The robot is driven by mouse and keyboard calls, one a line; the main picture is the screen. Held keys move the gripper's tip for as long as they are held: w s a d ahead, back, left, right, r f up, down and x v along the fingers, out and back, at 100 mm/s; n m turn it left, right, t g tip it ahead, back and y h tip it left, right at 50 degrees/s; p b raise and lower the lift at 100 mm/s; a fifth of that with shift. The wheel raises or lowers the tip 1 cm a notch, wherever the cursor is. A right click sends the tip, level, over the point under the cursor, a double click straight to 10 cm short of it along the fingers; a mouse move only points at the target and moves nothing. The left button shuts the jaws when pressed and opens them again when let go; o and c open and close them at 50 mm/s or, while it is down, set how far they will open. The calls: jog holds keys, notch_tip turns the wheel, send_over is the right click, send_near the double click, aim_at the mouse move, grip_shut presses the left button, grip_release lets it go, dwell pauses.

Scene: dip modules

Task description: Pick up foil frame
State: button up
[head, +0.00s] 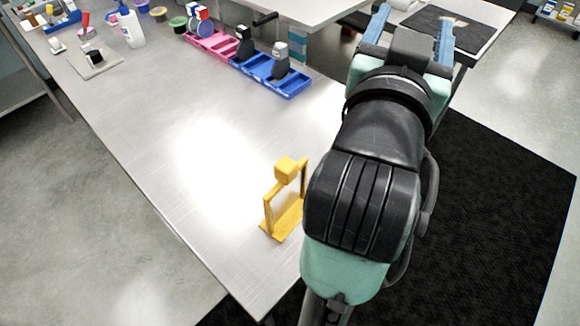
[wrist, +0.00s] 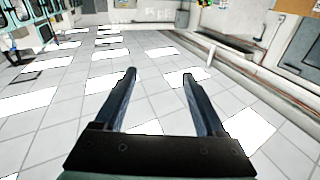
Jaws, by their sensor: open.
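A yellow frame (head: 287,222), which I take for the foil frame, stands upright on the steel table (head: 190,165) near its front right corner in the head view. It has a flat base, two posts and a yellow block between them near the top. Part of its right side is close to or behind my arm. My gripper (head: 412,28) is open and empty, with blue fingers, far behind and to the right of the frame. In the wrist view my gripper (wrist: 159,73) points over tiled floor, with nothing between its fingers. The frame is not in the wrist view.
Pink (head: 215,45) and blue (head: 272,76) trays holding dark-handled tools stand along the table's far edge. A white bottle (head: 132,30) and several small pots stand at the back left. A dark mat (head: 490,200) covers the floor at right. The table's middle is clear.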

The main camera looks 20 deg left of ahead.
jog(key=a+f+g+p, duration=0.4)
jog(key=a+p, duration=0.2)
jog(key=p, duration=0.2)
jog(key=m+g+h+p, duration=0.1)
jog(key=m+g+h, duration=0.1)
jog(key=h, duration=0.1)
send_over(277, 169)
jog(key=s, duration=0.2)
notch_tip(277, 169, down, 12)
jog(key=s+a+f, duration=0.2)
jog(key=s, duration=0.3)
jog(key=p+x, duration=0.2)
jog(key=x, duration=0.5)
jog(key=shift+w+d+f, duration=0.15)
jog(key=shift+d, duration=0.05)
jog(key=shift+t+h, duration=0.3)
jog(key=p+x, duration=0.2)
jog(key=x, duration=0.1)
jog(key=p+x, duration=0.1)
jog(key=shift+w+d+f, duration=0.1)
jog(key=shift+w+d, duration=0.05)
jog(key=shift+d, duration=0.2)
jog(key=shift+w+d+f, duration=0.1)
jog(key=shift+w+f, duration=0.15)
jog(key=shift+w, duration=0.15)
grip_shut()
